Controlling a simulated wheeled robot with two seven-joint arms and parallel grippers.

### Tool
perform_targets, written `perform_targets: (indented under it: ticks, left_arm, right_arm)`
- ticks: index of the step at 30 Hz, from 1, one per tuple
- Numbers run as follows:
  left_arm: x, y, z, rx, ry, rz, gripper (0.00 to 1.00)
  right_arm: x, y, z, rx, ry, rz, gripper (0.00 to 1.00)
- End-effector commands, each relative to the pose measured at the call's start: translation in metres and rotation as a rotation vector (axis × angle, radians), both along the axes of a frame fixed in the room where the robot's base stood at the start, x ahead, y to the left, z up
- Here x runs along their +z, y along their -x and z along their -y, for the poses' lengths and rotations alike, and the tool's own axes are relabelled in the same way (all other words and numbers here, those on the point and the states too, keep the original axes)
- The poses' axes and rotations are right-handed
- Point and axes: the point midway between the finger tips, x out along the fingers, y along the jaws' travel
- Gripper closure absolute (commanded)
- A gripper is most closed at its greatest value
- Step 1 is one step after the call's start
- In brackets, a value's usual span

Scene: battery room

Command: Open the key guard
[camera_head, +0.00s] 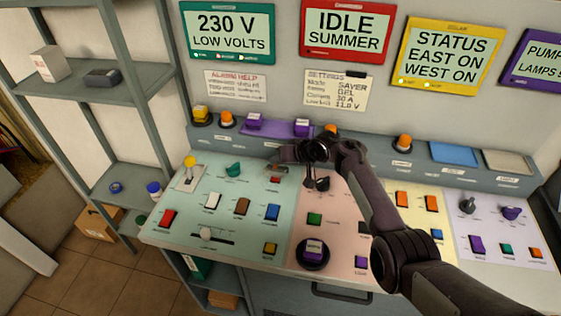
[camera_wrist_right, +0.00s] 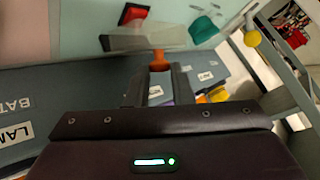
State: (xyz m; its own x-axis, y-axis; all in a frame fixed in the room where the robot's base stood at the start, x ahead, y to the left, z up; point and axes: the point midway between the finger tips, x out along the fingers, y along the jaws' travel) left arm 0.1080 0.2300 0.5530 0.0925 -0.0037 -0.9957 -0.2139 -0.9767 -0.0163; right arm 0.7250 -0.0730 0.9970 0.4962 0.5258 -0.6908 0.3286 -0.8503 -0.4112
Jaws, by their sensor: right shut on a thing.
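The key guard (camera_wrist_right: 150,37) is a pale see-through cover in the right wrist view, just beyond my fingertips. An orange tab (camera_wrist_right: 159,58) shows at its near edge. My right gripper (camera_wrist_right: 157,72) is shut on this tab. In the head view my right gripper (camera_head: 290,155) is over the back of the pale green panel, and its arm reaches in from the lower right. It hides most of the guard there. A red part (camera_wrist_right: 133,14) shows beyond the guard. How far the guard is raised I cannot tell. My left gripper is not in view.
A yellow-knobbed lever (camera_head: 190,165) and a green knob (camera_head: 233,170) stand left of my gripper. A raised ledge (camera_head: 370,152) with coloured lamps runs behind the console. A grey shelf (camera_head: 85,95) stands at the left. Several push buttons cover the panels.

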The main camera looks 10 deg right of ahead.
Motion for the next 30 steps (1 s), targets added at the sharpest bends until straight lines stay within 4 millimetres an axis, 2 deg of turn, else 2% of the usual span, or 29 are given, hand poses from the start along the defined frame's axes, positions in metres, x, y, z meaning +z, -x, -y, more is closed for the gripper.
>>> perform_targets:
  ticks: [9,10,14,24,30]
  left_arm:
    - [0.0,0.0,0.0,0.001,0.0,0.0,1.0]
    - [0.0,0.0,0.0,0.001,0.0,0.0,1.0]
    - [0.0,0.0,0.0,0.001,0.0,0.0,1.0]
    - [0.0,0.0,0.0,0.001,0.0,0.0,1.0]
    - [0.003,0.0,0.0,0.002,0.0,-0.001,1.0]
  right_arm:
    - [-0.001,0.0,0.0,0.0,0.0,-0.002,1.0]
    - [-0.001,0.0,0.0,0.001,0.001,-0.002,0.76]
    - [-0.001,0.0,0.0,0.0,0.0,-0.001,0.59]
    - [0.001,0.001,0.001,0.0,0.0,-0.001,0.59]
    - [0.015,0.01,0.012,0.0,0.0,0.002,0.59]
